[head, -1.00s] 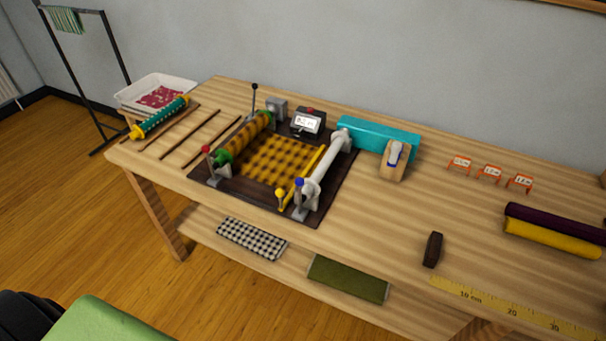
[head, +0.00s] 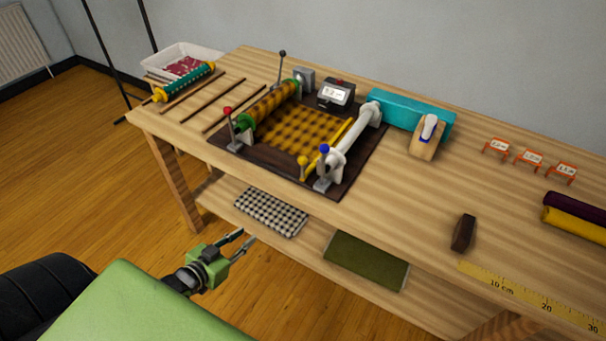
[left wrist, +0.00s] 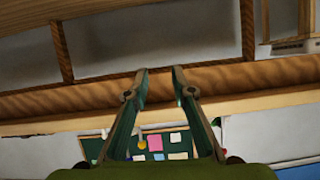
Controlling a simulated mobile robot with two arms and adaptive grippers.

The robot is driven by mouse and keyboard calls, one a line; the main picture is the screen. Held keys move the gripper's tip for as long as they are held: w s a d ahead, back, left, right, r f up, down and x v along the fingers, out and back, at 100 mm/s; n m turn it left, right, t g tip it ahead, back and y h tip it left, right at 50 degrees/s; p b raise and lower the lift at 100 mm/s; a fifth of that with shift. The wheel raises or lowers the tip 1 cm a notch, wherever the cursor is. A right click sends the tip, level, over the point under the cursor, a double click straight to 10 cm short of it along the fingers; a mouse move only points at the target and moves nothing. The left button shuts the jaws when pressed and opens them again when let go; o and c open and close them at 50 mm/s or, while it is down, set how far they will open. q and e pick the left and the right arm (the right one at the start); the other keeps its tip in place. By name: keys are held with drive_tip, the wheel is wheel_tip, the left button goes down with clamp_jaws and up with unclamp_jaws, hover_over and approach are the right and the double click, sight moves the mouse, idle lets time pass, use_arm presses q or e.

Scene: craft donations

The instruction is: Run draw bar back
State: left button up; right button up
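A dark-based cloth machine (head: 233,148) stands on the wooden table. A yellow-and-brown checked cloth (head: 290,128) lies flat between its patterned roller (head: 270,104) at left and white roller (head: 350,137) at right. A thin yellow bar (head: 331,141), likely the draw bar, lies across the cloth's right edge, beside the white roller. A yellow knob (head: 303,161) is at its near end. My left gripper (head: 248,235) is open and empty, in front of the table below top height, well apart from the bar. Its parted fingers (left wrist: 160,72) also show in the left wrist view. My right gripper is not in view.
Levers with a red knob (head: 227,111) and a blue knob (head: 325,149) rise at the machine's near corners. A small display (head: 336,93) and teal box (head: 412,112) stand behind. The lower shelf holds a checked cloth (head: 270,213) and green cloth (head: 366,260). The table's right-middle is mostly clear.

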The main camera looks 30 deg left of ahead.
sight(303, 166)
use_arm(q)
drive_tip(key=w+d+r+m+t+h+b, duration=0.1)
drive_tip(key=w+d+r+t+h, duration=0.15)
drive_tip(key=r, duration=0.65)
drive_tip(key=w+d+r+m+t+h+b, duration=0.15)
drive_tip(key=d+r, duration=0.25)
drive_tip(key=r, duration=0.5)
drive_tip(key=shift+n, duration=0.45)
drive_tip(key=p+x, duration=0.1)
drive_tip(key=x, duration=1.2)
drive_tip(key=shift+w+d+f, duration=0.15)
drive_tip(key=shift+w+d, duration=0.05)
drive_tip(key=shift+w, duration=0.15)
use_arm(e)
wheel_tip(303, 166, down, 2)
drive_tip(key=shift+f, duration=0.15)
use_arm(q)
clamp_jaws()
